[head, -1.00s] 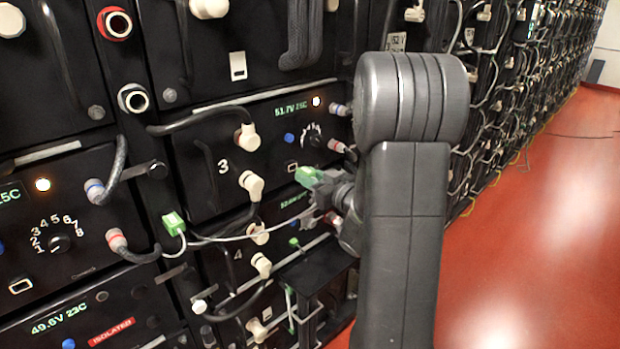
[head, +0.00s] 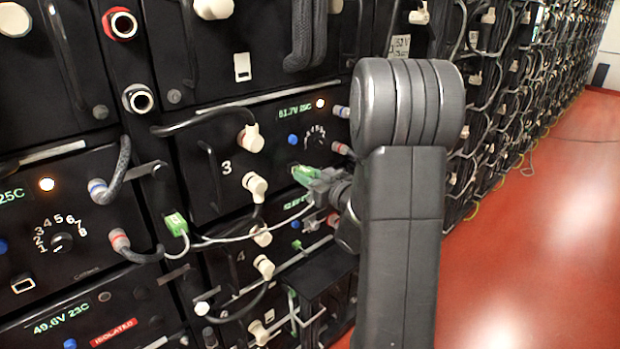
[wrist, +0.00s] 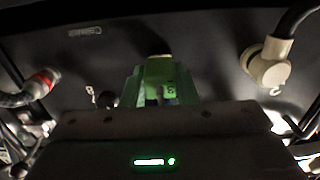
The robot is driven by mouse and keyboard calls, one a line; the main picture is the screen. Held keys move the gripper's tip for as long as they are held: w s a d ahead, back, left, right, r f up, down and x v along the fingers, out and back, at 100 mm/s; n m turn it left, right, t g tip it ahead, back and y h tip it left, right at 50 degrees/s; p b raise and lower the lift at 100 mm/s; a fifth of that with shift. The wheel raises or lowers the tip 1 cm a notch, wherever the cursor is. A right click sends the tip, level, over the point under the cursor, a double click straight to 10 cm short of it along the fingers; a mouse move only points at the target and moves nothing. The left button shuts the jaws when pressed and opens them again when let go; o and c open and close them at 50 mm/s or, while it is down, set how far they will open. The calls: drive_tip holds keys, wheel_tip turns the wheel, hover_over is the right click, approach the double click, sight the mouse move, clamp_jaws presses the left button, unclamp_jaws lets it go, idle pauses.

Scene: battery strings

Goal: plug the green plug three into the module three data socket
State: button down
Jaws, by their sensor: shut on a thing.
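The green plug three (head: 305,176) is in my gripper (head: 322,183), which is shut on it in front of module three, the dark unit marked 3 (head: 226,168). The plug's front end is at the lower middle of that panel, where the small data socket sits; the socket is now mostly hidden. I cannot tell whether the plug is inside it. In the wrist view the green plug (wrist: 159,80) shows at the middle against the dark panel, with a 3 on it. A pale cable runs left from near my gripper.
Beige plugs (head: 255,184) stick out left of the green plug. Red-ringed and blue-ringed cable ends are close on the right. Another green plug (head: 176,224) sits lower left with a pale cable. A dark shelf (head: 318,270) is below my gripper. Red floor (head: 530,240) is clear at right.

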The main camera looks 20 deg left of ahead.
drive_tip(key=shift+w+a, duration=0.2)
drive_tip(key=shift+a, duration=0.25)
drive_tip(key=c, duration=1.1)
unclamp_jaws()
drive_tip(key=shift+a, duration=0.1)
drive_tip(key=shift+o, duration=0.2)
drive_tip(key=b+v, duration=0.1)
drive_tip(key=v, duration=1.3)
